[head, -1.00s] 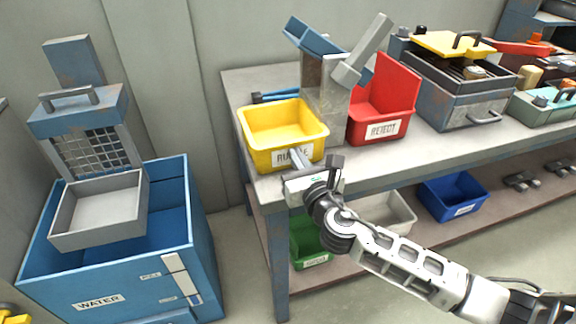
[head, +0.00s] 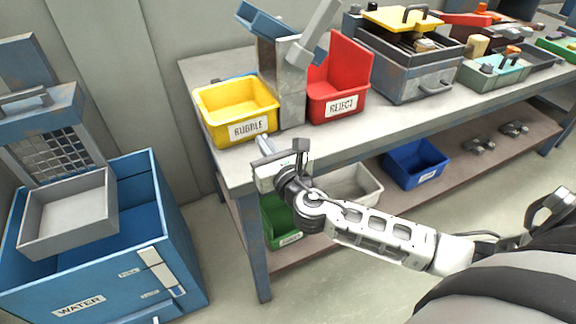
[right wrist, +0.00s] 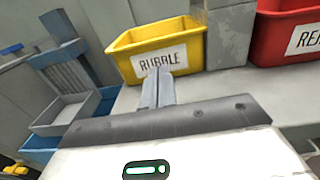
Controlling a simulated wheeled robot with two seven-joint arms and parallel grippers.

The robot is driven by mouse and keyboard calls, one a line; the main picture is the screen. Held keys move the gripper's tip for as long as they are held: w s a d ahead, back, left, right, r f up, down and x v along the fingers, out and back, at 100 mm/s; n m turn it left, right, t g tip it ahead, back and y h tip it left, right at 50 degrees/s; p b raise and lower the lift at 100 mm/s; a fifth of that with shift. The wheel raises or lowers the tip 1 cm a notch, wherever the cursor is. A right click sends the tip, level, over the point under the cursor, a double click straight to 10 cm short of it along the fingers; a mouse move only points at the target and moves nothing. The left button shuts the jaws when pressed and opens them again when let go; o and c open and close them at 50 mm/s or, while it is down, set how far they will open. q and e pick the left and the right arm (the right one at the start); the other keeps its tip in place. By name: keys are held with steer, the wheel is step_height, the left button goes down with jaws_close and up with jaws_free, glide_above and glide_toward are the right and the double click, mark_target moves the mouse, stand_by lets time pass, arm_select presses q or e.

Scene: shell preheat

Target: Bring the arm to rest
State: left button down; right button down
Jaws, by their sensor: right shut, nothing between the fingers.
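My right gripper (head: 264,146) is shut and empty. It hangs over the front left edge of the workbench (head: 330,138), just in front of the yellow bin labelled RUBBLE (head: 222,108). In the right wrist view its fingers (right wrist: 157,88) are together and point at the RUBBLE bin (right wrist: 185,38); I cannot tell the exact gap between them. My right arm (head: 385,235) stretches in from the lower right. My left gripper does not show in either view.
A red REJECT bin (head: 345,85) stands right of a grey post-like fixture (head: 290,85). A heater box (head: 408,72) with a yellow lid is farther right. A blue WATER tank (head: 95,275) stands left on the floor. Green (head: 275,222) and blue bins (head: 417,165) sit on the lower shelf.

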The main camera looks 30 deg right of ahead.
steer(key=s, duration=0.8)
steer(key=s+a+f+m+g+y, duration=0.2)
steer(key=s+a+f+m, duration=0.3)
steer(key=m, duration=1.1)
steer(key=s+a+f+m+g+y, duration=0.2)
steer(key=s+a+f+m+g, duration=0.2)
steer(key=m, duration=1.3)
steer(key=s+f+g, duration=0.1)
steer(key=s+f, duration=0.2)
steer(key=s, duration=0.1)
steer(key=shift+a+f+y+p, duration=0.25)
steer(key=shift+a+y+p, duration=0.1)
steer(key=shift+y, duration=0.05)
